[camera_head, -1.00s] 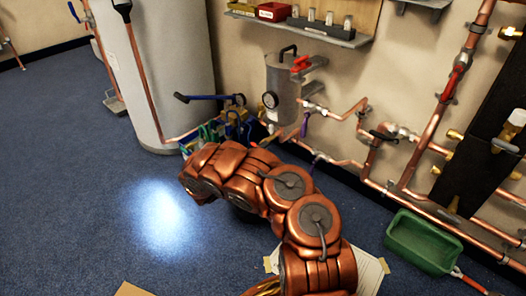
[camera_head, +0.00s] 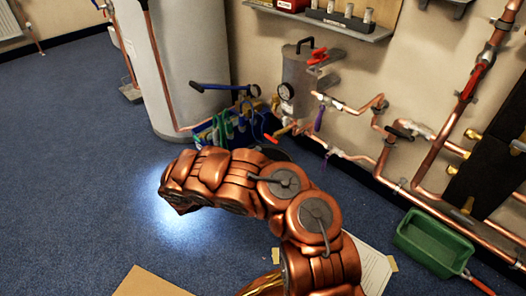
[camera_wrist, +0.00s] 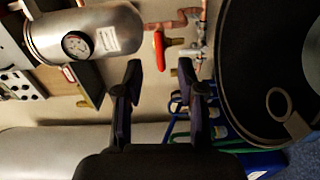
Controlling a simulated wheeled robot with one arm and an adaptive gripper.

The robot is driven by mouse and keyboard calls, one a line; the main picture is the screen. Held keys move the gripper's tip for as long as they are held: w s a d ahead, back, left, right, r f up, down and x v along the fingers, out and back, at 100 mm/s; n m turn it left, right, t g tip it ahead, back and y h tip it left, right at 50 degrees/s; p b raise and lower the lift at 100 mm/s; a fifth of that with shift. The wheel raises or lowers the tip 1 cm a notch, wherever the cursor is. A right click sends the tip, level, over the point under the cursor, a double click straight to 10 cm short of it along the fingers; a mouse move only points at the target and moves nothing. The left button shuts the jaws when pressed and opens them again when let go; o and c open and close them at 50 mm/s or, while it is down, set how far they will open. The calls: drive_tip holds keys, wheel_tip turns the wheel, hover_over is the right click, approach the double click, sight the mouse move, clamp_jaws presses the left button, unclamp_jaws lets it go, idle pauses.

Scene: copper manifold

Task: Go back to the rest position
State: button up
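My gripper (camera_wrist: 160,75) shows in the wrist view with its two dark fingers spread apart. Nothing is between them. Beyond the fingers are a red valve handle (camera_wrist: 159,50) and copper pipework. In the head view my copper-coloured arm reaches up from the lower right and bends left over the blue carpet. The gripper itself is hidden behind the arm there.
A pale tank (camera_head: 187,70) stands at the back left. A grey vessel (camera_head: 300,85) and copper pipes line the wall. Blue and green tools (camera_head: 225,125) stand near the tank. A green tray (camera_head: 435,243) is at the right. Carpet at left is clear.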

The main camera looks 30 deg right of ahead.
drive_tip(key=shift+s+a, duration=0.15)
drive_tip(key=shift+a, duration=0.35)
drive_tip(key=s+d+r+m+g+y+p, duration=0.3)
drive_tip(key=s+r+p, duration=0.4)
drive_tip(key=r, duration=0.7)
drive_tip(key=s+d+r+m+g+p, duration=0.2)
drive_tip(key=s+r+g+p, duration=0.35)
drive_tip(key=r, duration=0.85)
drive_tip(key=s+d+r+m+g+y+p, duration=0.25)
drive_tip(key=s+r+p, duration=0.55)
drive_tip(key=r, duration=0.6)
drive_tip(key=s+a+r+t+y+p, duration=0.2)
drive_tip(key=s+a+r+y+p, duration=0.4)
drive_tip(key=s+r+p, duration=0.5)
drive_tip(key=s+a+r+n+t+y+p, duration=0.1)
drive_tip(key=s+a+r+y+p, duration=0.1)
drive_tip(key=a, duration=0.4)
drive_tip(key=s+a+r+n+t+y+p, duration=0.1)
drive_tip(key=s+a+r+n+y+p, duration=0.1)
drive_tip(key=s+a+r+p, duration=0.3)
drive_tip(key=s+a+r+n+t+y+p, duration=0.1)
drive_tip(key=s+a+r+n+y+p, duration=0.1)
drive_tip(key=s+a+r+p, duration=0.2)
drive_tip(key=a+p, duration=0.1)
drive_tip(key=a, duration=0.2)
drive_tip(key=shift+a, duration=0.3)
drive_tip(key=shift+n, duration=0.25)
